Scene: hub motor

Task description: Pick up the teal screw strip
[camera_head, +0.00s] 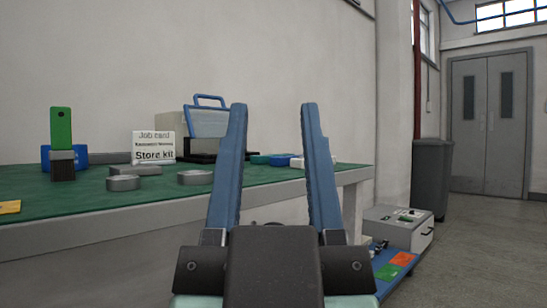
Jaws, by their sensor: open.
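My gripper (274,108) is in the front centre of the view, its two blue fingers spread wide and pointing up and away. Nothing is between them up close. A small teal piece (260,159) lies on the green-topped workbench (130,198), seen beyond and between the fingers. It may be the teal screw strip; it is too small and far to make out screws. A small blue piece (281,160) lies just right of it. My gripper is apart from all of these.
A green-handled brush (61,130), a blue object (79,155), grey metal parts (195,177), a job card (153,146) and a blue-handled case (206,122) stand on the bench. At right are a grey box (395,224), a dark bin (431,178) and open floor.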

